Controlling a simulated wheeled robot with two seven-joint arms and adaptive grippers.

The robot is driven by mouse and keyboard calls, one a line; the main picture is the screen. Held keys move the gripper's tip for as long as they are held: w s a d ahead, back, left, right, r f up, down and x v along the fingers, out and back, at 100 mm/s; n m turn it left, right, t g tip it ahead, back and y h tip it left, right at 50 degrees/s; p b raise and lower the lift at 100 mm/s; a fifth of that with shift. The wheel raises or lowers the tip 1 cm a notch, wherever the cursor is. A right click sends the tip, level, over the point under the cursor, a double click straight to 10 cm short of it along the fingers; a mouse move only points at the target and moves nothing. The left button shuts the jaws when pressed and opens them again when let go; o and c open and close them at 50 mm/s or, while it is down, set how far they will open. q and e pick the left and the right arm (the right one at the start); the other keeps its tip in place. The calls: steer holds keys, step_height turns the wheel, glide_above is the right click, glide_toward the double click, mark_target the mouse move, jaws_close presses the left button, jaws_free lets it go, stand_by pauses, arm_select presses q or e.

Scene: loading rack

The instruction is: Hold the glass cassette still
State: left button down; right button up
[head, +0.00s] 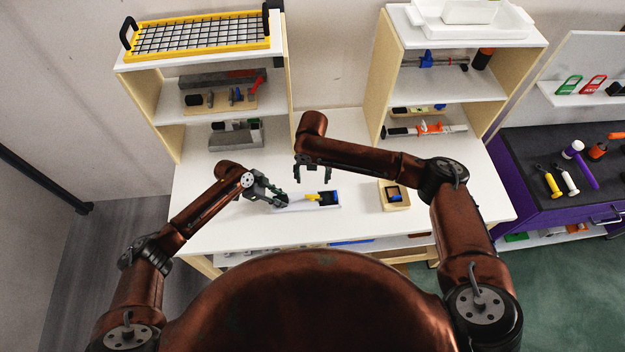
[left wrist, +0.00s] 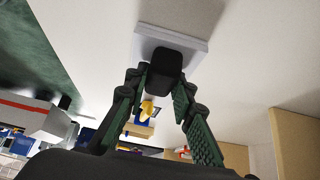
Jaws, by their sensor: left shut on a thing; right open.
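A long, low pale piece with a blue edge, which I take as the glass cassette (head: 296,206), lies on the white bench top. It has a yellow part (head: 312,197) on it and a dark part (head: 329,198) at its right end. My left gripper (head: 281,200) is at its left end and hides that end. In the left wrist view the fingers (left wrist: 166,82) are closed about a dark block (left wrist: 167,64) in front of a pale grey slab (left wrist: 190,42). My right gripper (head: 313,177) is open, pointing down behind the pale piece, apart from it and empty.
A wooden block (head: 402,205) with a dark and blue insert stands to the right on the white bench (head: 230,232). Shelf units with several tools stand at the back left and back right. The bench between the wooden block and the pale piece is clear.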

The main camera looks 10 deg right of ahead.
arm_select(q)
steer(key=c, duration=1.6)
jaws_free()
